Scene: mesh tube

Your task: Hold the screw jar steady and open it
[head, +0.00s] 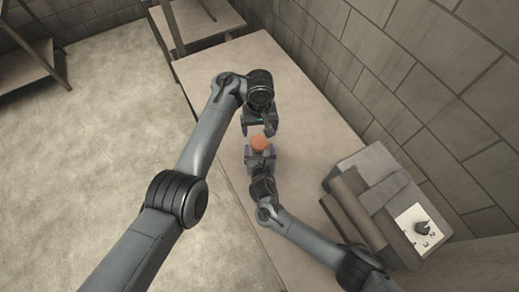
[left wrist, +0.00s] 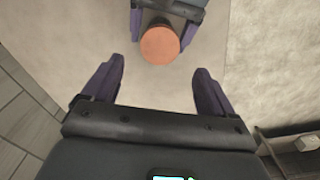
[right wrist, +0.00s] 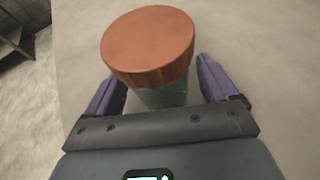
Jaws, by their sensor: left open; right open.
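The screw jar has an orange lid (head: 259,143) and a greenish, see-through body (right wrist: 160,96). It stands on the table. In the right wrist view the jar is between the fingers of my right gripper (right wrist: 162,88), which is open, with the body partly hidden by the lid. My left gripper (head: 259,132) is open and empty, close to the lid in the head view. In the left wrist view the lid (left wrist: 160,45) lies beyond the fingertips of my left gripper (left wrist: 158,72), with the right gripper around the jar behind it.
The pale table (head: 310,130) is clear around the jar. A block wall (head: 400,80) runs along the table's far right side.

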